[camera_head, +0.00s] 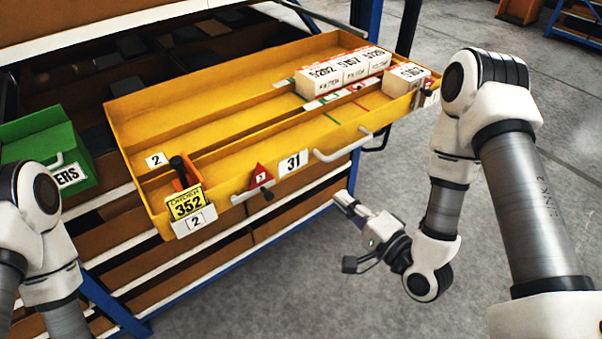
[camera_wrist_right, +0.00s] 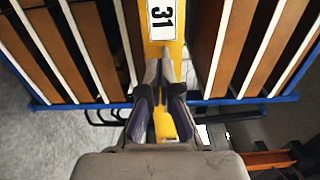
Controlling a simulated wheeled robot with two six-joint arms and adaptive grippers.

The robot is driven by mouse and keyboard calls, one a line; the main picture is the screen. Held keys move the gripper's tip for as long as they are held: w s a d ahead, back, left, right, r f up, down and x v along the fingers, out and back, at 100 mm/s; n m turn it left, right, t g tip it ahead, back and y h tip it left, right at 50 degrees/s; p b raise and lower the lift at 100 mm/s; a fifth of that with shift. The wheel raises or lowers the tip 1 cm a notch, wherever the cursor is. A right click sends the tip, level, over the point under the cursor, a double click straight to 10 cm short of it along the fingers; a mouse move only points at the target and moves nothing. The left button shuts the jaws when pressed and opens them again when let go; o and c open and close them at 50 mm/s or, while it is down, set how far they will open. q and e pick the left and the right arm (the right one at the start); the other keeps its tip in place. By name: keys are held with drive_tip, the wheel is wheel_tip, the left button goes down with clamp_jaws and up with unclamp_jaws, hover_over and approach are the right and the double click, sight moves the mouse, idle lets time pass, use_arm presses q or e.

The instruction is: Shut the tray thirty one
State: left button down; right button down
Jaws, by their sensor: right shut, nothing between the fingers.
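The yellow tray thirty one (camera_head: 190,112) is pulled well out of the rack in the head view. Its label 31 (camera_head: 293,161) is on the front face, beside a white bar handle (camera_head: 343,146). The label also shows at the top of the right wrist view (camera_wrist_right: 161,16). My right gripper (camera_head: 343,198) is shut and empty, in front of and below the tray front. In the right wrist view its closed fingers (camera_wrist_right: 166,72) point toward the tray front; I cannot tell whether they touch it. My left gripper is out of view; only its arm shows.
White boxes (camera_head: 340,70) lie in the tray's right part. An orange item and a yellow 352 tag (camera_head: 186,205) are at its left corner. A green bin (camera_head: 50,145) stands left. The rack's lower shelves (camera_head: 250,240) are below. Grey floor (camera_head: 310,275) is clear in front.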

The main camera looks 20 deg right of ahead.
drive_tip(key=p, duration=0.3)
approach(298, 162)
drive_tip(key=w+a, duration=0.2)
drive_tip(key=w+p, duration=0.1)
drive_tip(key=w, duration=0.3)
drive_tip(key=shift+r, duration=0.2)
drive_tip(key=shift+w+a, duration=0.2)
drive_tip(key=shift+w, duration=0.1)
drive_tip(key=shift+a, duration=0.2)
drive_tip(key=shift+w+d+f, duration=0.1)
drive_tip(key=shift+w, duration=0.1)
